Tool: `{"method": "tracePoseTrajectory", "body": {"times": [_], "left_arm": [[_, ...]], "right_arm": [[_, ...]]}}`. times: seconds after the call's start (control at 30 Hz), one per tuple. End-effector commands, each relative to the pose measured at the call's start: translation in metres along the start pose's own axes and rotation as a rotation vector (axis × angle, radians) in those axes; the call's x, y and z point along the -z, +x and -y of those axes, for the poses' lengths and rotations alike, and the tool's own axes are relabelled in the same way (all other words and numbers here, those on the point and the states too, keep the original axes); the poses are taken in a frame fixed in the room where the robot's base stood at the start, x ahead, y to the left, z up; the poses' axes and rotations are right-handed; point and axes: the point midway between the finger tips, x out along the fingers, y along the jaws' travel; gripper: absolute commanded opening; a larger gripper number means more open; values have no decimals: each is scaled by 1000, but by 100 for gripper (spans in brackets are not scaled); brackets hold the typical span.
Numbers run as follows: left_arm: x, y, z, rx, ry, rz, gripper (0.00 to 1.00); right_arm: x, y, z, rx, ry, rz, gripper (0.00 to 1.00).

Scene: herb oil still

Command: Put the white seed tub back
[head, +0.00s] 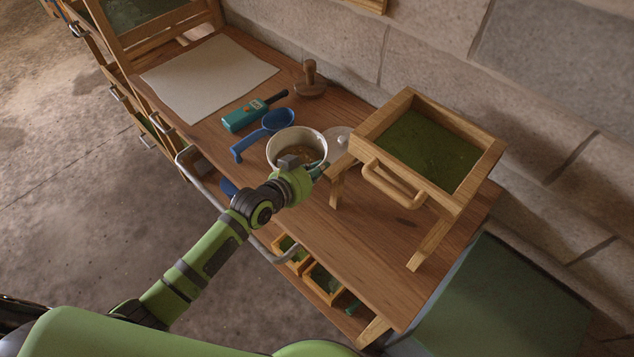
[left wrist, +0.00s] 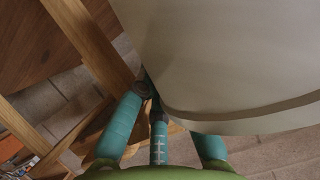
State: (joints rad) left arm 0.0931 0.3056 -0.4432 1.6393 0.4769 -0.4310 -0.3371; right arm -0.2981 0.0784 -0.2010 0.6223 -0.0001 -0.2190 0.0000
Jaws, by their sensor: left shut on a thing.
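The white seed tub (head: 297,143) is open at the top, with brownish contents inside. It appears over the middle of the wooden bench; I cannot tell whether it rests on the top or is slightly raised. My left gripper (head: 320,171) is at its near right side, shut on the tub. In the left wrist view, the tub's pale wall (left wrist: 225,55) fills the upper right, and my teal fingers (left wrist: 152,105) close at its edge. The exact contact is partly hidden. My right gripper is out of view.
A wooden stand with a green tray (head: 425,150) is close on the right. A white knobbed lid (head: 340,139) lies behind the tub. A blue scoop (head: 277,121), teal device (head: 246,114), wooden stamp (head: 310,80) and pale sheet (head: 207,75) are further left. Bare bench lies at front right.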

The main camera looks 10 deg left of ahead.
Motion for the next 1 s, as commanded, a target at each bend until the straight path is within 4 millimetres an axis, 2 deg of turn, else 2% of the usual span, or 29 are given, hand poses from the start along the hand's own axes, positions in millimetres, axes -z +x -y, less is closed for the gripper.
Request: {"method": "tracePoseTrajectory", "body": {"times": [0.1,0.27,0.5,0.87,0.9,0.93,1.0], "left_arm": [[-17,8,-2,2,2,-3,0],[-27,13,-4,2,3,-5,0],[-58,26,-8,2,3,-4,0],[-62,28,-9,3,2,-4,0],[-62,27,-9,2,1,-2,25],[-62,27,-9,2,1,-2,34],[-62,27,-9,2,1,-2,34]], "right_arm": [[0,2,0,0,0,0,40],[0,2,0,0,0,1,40],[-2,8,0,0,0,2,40],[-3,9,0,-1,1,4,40],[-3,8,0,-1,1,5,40],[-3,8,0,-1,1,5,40],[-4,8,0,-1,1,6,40]]}}
